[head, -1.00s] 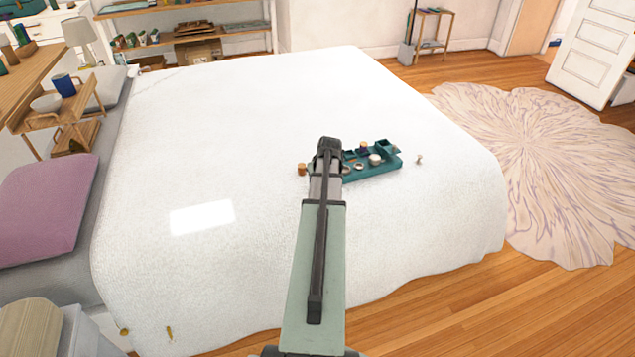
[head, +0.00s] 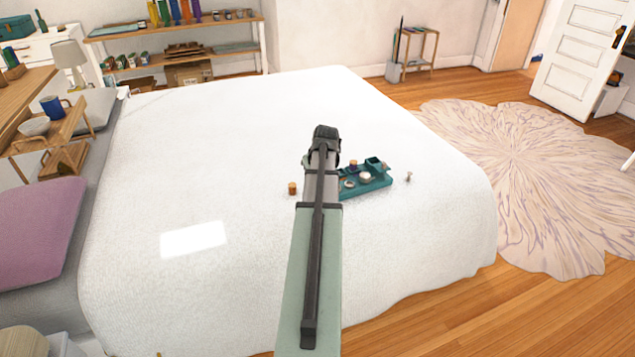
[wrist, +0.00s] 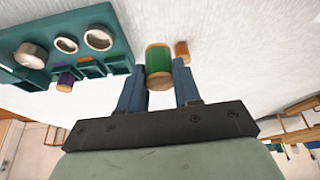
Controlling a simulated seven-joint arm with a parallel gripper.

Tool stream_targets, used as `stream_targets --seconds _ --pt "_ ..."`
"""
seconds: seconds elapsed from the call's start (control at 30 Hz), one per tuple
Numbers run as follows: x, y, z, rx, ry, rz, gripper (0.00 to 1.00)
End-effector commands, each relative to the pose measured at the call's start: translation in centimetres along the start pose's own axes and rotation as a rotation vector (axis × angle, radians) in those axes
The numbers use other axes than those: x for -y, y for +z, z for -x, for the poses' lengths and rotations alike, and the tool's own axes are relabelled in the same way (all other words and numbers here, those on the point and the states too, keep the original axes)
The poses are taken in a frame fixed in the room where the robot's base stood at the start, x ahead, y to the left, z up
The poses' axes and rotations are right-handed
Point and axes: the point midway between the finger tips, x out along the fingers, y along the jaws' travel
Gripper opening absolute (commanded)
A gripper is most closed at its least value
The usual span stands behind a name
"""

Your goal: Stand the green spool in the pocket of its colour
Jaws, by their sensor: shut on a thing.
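The green spool (wrist: 158,66), with pale wooden ends, is held between the two blue fingers of my gripper (wrist: 160,88) in the wrist view. The teal tray (head: 368,186) lies on the bed, and it fills the upper left of the wrist view (wrist: 118,45). It has round holes and a row of small pockets along one side, with coloured patches; an orange one (wrist: 85,59) shows. The held spool is beside the tray's end, not in a pocket. In the head view my arm hides the spool and part of the tray.
A purple spool (wrist: 65,82) stands at the tray's pocket row. An orange spool (head: 292,188) stands loose on the bed, left of my arm. A small pale object (head: 408,177) lies right of the tray. The white bedcover (head: 230,130) around is mostly clear.

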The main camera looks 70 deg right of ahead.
Motion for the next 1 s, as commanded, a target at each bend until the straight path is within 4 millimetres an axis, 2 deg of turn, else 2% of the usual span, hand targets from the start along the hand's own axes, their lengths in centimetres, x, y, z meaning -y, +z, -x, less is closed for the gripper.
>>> stream_targets --seconds 0.03,0.2,0.37,0.53,0.77,1.0 --pt "-1.7 -0.8 0.4 -0.006 0.010 -0.013 0.04" --pt "-6.7 -4.7 0.5 -0.020 0.019 -0.040 0.04" --pt "-9.5 -8.0 0.4 -0.020 0.001 -0.022 0.04" --pt "-10.1 -9.7 -0.1 -0.006 -0.030 0.039 0.04" --pt "-9.6 -8.8 -0.8 0.006 -0.048 0.103 0.04" --pt "-9.5 -7.4 -4.1 0.007 -0.048 0.103 0.04"
